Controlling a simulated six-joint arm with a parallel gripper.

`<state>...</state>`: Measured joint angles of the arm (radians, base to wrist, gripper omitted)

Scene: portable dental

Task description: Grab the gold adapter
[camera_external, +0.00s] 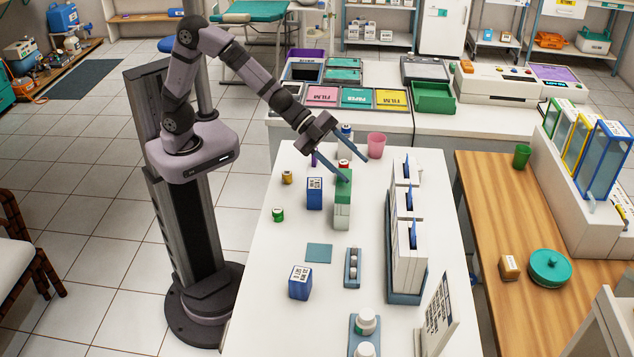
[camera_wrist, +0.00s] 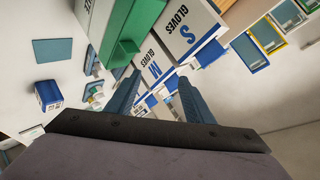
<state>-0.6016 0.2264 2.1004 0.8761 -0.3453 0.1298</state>
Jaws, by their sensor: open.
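A small gold cylinder (camera_external: 287,177), which looks like the gold adapter, stands at the left edge of the white table, behind and left of a blue box. I cannot make it out in the wrist view. My gripper (camera_external: 357,167) is above the far part of the table, to the right of the gold cylinder and apart from it. Its two blue fingers are spread with nothing between them, and they also show in the wrist view (camera_wrist: 159,75). A tall green and white box (camera_external: 343,205) stands just below the fingertips; its green side (camera_wrist: 130,30) shows beside the left finger.
A blue box (camera_external: 314,194) and a small green jar (camera_external: 277,214) stand near the gold cylinder. A red-capped item (camera_external: 344,163) and a pink cup (camera_external: 376,145) are close to my gripper. Glove boxes (camera_external: 407,255) line the right side.

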